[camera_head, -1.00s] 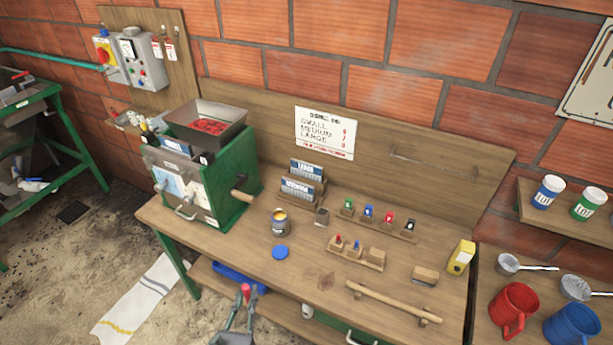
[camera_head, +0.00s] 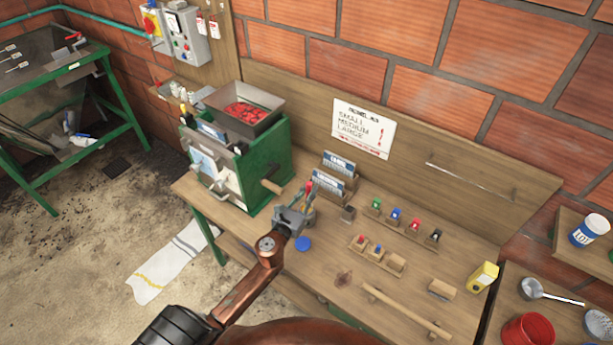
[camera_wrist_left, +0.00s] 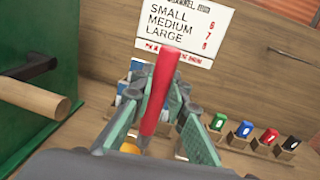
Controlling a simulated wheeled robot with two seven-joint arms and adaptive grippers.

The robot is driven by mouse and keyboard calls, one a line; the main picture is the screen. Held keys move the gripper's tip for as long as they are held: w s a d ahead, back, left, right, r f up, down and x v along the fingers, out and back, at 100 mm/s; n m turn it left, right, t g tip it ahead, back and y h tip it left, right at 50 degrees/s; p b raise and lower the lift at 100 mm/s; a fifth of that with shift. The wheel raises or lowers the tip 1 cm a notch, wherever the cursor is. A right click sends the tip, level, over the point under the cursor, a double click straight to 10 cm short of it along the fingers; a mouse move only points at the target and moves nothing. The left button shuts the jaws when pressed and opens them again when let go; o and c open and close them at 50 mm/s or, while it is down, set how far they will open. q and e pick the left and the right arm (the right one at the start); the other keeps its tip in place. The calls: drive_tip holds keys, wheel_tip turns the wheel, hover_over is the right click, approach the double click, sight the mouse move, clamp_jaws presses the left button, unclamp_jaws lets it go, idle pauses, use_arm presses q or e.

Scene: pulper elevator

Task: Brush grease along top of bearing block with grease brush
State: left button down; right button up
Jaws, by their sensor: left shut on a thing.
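My left gripper (camera_head: 300,205) is shut on the red-handled grease brush (camera_head: 309,187), held over the bench. In the left wrist view the red handle (camera_wrist_left: 157,95) stands tilted between the fingers; its bristle end is hidden. The grease tin (camera_head: 310,218) is mostly hidden behind the gripper. A patch of its orange-yellow grease (camera_wrist_left: 130,148) shows low in the wrist view, close by the brush. I cannot tell whether the brush touches the grease. The green machine (camera_head: 265,165) stands left of the gripper. I cannot single out the bearing block. My right gripper is not in view.
A wooden crank handle (camera_head: 272,187) sticks out from the machine towards the gripper. A blue lid (camera_head: 303,243) lies in front of the tin. Several small coloured items stand in a rack (camera_head: 395,222) to the right. A wooden bar (camera_head: 405,308) lies near the front edge.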

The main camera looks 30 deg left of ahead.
sight(307, 183)
use_arm(q)
drive_tip(key=shift+w+a+r, duration=0.7)
drive_tip(key=shift+w+a, duration=0.2)
drive_tip(key=shift+a, duration=0.1)
wheel_tip(307, 183, down, 6)
drive_tip(key=b, duration=0.5)
drive_tip(key=shift+f+b, duration=0.65)
drive_tip(key=shift+b, duration=0.05)
idle(1.0)
drive_tip(key=shift+r, duration=0.15)
wheel_tip(307, 183, up, 7)
drive_tip(key=p, duration=0.6)
drive_tip(key=shift+p, duration=0.4)
idle(0.4)
